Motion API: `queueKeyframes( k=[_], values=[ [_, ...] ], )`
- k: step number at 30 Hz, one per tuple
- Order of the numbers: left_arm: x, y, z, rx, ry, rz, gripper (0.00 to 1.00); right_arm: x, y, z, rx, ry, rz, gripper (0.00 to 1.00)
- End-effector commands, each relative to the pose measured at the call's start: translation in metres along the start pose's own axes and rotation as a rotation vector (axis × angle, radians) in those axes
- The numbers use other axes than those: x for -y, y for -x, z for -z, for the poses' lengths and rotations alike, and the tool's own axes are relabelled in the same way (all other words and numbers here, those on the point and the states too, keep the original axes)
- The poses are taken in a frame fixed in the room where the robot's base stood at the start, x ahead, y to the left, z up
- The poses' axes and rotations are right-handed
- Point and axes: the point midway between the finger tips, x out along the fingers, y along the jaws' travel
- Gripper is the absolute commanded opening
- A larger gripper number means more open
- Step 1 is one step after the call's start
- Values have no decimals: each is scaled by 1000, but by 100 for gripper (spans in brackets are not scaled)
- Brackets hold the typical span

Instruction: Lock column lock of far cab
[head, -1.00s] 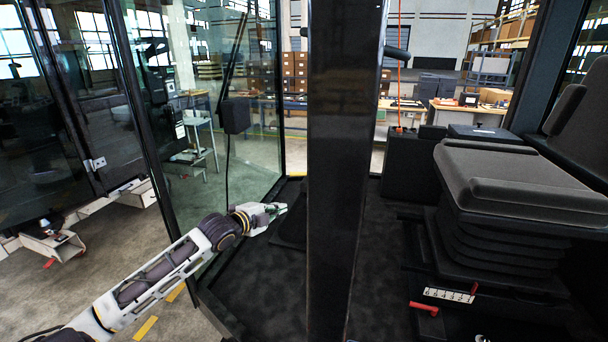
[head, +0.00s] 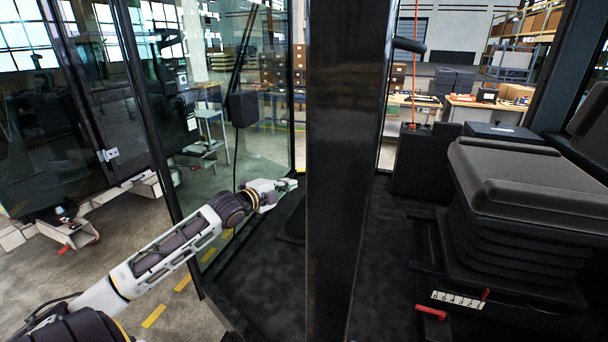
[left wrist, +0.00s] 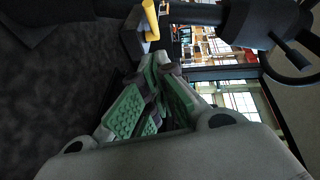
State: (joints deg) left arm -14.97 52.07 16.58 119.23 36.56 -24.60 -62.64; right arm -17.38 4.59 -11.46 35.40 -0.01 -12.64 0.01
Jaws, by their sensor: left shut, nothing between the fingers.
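My left gripper (head: 287,184) reaches into the cab just left of a thick dark pillar in the head view. Its green-padded fingers (left wrist: 155,98) are shut and empty in the left wrist view. Just beyond the fingertips there, a yellow lever (left wrist: 151,18) sits at a dark bracket beside a black steering column (left wrist: 195,14). It looks like the column lock; a small gap seems to lie between it and the fingers. Part of a black steering wheel (left wrist: 288,72) shows at the right. In the head view the pillar hides the column and lever. My right gripper is not in view.
The dark pillar (head: 343,150) stands right beside the gripper. A glass panel (head: 265,140) is behind the arm. Right of the pillar are a grey seat (head: 530,185), a red handle (head: 431,312) and open dark floor (head: 385,270).

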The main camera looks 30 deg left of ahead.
Motion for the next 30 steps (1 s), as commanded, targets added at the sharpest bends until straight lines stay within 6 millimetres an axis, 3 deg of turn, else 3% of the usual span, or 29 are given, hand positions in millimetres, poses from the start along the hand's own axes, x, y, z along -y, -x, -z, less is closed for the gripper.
queueKeyframes(
  k=[30],
  values=[
    [2, -47, 0, 0, 0, 2, 0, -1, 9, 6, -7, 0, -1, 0]
  ],
)
